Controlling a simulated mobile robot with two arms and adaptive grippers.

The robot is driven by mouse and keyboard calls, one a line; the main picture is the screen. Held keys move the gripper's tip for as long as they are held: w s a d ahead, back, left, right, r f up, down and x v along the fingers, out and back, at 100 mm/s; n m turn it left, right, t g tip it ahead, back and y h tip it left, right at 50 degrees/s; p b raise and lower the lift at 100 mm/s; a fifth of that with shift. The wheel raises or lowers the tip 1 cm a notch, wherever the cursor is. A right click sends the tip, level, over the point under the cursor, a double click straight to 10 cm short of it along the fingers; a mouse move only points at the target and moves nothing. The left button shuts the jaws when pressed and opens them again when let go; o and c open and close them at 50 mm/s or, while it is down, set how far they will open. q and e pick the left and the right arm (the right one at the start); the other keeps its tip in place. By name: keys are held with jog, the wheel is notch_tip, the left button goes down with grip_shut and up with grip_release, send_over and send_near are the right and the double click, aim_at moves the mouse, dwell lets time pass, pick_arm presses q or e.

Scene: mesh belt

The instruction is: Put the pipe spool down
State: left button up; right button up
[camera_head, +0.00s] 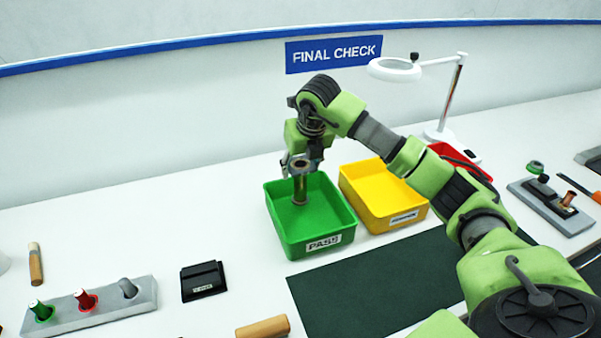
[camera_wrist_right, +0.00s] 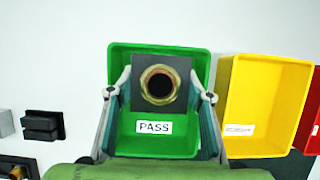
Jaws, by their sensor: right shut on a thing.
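The pipe spool (camera_head: 299,184) is a brownish metal pipe with a wider flange at its top. It hangs upright over the green PASS bin (camera_head: 325,247). My right gripper (camera_head: 299,166) is shut on it near the top. In the right wrist view my right gripper (camera_wrist_right: 160,92) has a finger on each side of the spool's square dark flange, and the round brass-coloured opening of the spool (camera_wrist_right: 158,84) faces the camera. The green bin (camera_wrist_right: 187,148) lies behind it. I cannot tell whether the spool's lower end touches the bin floor. My left gripper is not in view.
A yellow bin (camera_head: 377,221) stands right beside the green one, with a red bin (camera_head: 455,153) beyond. A magnifier lamp (camera_head: 396,69) stands behind. A dark mat (camera_head: 375,290) lies in front. A black block (camera_head: 203,281) and a grey stamp holder (camera_head: 106,306) are at left.

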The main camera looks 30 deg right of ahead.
aim_at(300, 183)
jog(key=shift+f+p, duration=0.45)
jog(key=shift+f, duration=0.75)
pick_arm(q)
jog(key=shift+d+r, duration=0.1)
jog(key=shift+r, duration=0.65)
pick_arm(e)
jog(key=shift+f, duration=0.2)
jog(key=o, duration=1.6)
jog(key=shift+s, duration=0.1)
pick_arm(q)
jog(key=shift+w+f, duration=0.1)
